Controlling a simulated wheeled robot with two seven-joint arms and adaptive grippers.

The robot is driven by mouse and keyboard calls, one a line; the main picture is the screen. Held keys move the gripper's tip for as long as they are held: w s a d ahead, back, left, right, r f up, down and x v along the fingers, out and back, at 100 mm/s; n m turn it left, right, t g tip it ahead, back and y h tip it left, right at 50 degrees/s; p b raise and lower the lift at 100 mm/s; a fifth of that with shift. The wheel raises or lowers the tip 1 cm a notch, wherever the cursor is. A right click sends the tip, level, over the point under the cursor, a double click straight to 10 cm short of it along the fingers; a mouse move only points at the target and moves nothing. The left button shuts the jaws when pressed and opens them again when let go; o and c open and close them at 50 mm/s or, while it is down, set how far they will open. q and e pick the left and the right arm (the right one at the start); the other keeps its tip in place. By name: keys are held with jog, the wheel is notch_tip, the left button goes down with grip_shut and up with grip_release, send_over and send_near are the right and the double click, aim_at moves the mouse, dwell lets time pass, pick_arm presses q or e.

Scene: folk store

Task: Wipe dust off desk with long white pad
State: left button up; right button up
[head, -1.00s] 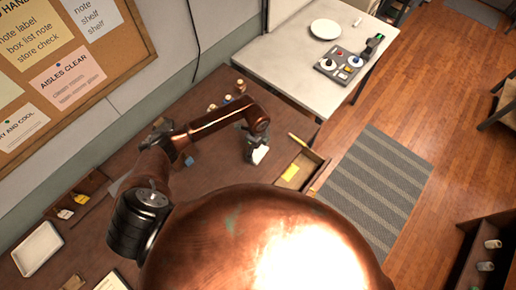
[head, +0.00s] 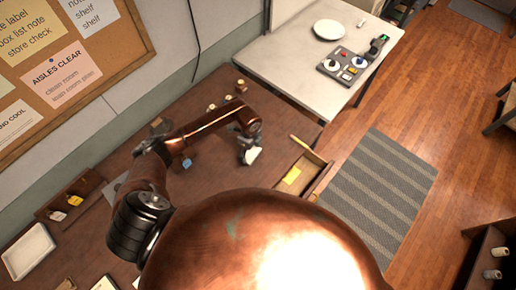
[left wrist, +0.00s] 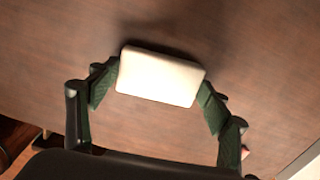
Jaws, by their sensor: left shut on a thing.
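The long white pad (head: 252,155) is a small pale block over the brown desk (head: 215,170). My left gripper (head: 247,143) is shut on the pad. In the left wrist view the pad (left wrist: 160,76) sits between the two green-padded fingers of the gripper (left wrist: 158,84), gripped at its short ends. The pad is close to the desk top; I cannot tell whether it touches. A dark smudge (left wrist: 160,27) lies on the desk just beyond the pad; I cannot tell whether it is dust or shadow. My right gripper is not in view.
An open drawer (head: 318,172) with a yellow item is at the desk's right edge. Small bottles (head: 240,86) stand at the back, and a blue item (head: 187,163) lies left of the gripper. A white tray (head: 28,252) and wooden organizer (head: 88,184) are at left.

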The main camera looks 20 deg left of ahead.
pick_arm(q)
jog(key=shift+s+d+r, duration=0.1)
jog(key=shift+s+d, duration=0.1)
jog(key=shift+d, duration=0.45)
jog(key=d, duration=0.2)
jog(key=shift+s+d, duration=0.3)
jog(key=shift+s, duration=0.1)
jog(key=shift+d+r+p, duration=0.1)
jog(key=shift+d+p, duration=0.05)
jog(key=shift+p, duration=0.35)
notch_tip(320, 180, up, 3)
jog(key=shift+f+p, duration=0.2)
jog(key=shift+p, duration=0.45)
jog(key=shift+r+p, duration=0.55)
jog(key=shift+r, duration=0.2)
notch_tip(320, 180, up, 4)
jog(key=p, duration=0.2)
jog(key=shift+s+f+p, duration=0.1)
jog(key=shift+f+p, duration=0.1)
jog(key=shift+p, duration=0.1)
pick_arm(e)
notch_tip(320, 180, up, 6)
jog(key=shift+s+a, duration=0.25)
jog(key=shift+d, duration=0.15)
